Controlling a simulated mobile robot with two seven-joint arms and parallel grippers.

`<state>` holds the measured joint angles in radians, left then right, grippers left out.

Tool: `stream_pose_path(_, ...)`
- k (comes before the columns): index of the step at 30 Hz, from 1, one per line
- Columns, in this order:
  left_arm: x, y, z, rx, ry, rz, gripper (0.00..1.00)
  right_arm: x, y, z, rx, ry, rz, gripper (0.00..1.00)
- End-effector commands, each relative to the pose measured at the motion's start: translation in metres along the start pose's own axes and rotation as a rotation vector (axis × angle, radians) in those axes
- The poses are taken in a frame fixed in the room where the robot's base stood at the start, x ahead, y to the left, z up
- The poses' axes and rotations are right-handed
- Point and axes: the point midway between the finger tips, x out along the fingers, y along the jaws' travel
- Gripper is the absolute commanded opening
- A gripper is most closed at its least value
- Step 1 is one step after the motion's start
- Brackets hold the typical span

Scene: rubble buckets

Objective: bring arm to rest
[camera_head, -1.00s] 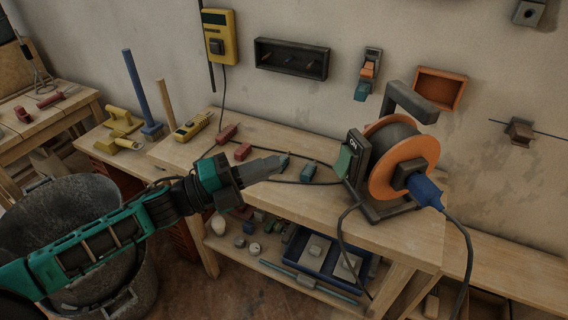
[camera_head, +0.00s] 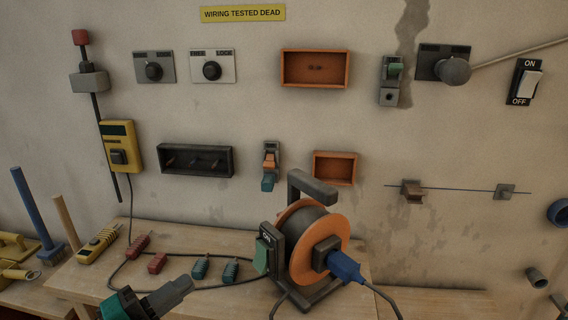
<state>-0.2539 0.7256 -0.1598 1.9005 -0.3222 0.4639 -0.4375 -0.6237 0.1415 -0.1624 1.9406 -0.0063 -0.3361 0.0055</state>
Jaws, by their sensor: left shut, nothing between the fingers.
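My left gripper (camera_head: 178,294) is shut and empty. It comes in at the lower left of the head view, over the front part of the wooden workbench (camera_head: 222,241), with its tips pointing up and to the right. Only the gripper and a bit of the green and black wrist show; the rest of my left arm is below the frame. My right gripper is not in the picture.
An orange cable reel (camera_head: 318,228) with a blue plug (camera_head: 345,267) stands right of my gripper. Red connectors (camera_head: 157,262) and teal connectors (camera_head: 201,267) lie just behind it. A yellow tester (camera_head: 98,245) lies left. Switches and orange boxes (camera_head: 314,53) hang on the wall.

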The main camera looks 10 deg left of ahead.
Motion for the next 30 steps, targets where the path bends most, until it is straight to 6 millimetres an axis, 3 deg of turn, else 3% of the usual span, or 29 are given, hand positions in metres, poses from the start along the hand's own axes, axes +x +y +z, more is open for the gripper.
stream_pose_path(7, -0.040, 0.115, -0.007, -0.733, -0.517, 0.047, 0.00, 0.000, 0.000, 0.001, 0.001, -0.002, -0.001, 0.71)
stream_pose_path(9, -0.057, 0.149, -0.020, -0.937, -0.662, 0.066, 0.00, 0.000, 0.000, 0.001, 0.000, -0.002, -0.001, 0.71)
stream_pose_path(13, -0.082, 0.196, -0.050, -1.226, -0.868, 0.096, 0.00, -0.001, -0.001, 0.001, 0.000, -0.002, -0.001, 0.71)
stream_pose_path(18, -0.097, 0.221, -0.072, -1.391, -0.989, 0.116, 0.00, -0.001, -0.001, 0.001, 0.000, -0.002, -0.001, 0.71)
stream_pose_path(30, -0.098, 0.223, -0.073, -1.399, -0.998, 0.119, 0.00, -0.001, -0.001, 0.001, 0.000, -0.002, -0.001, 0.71)
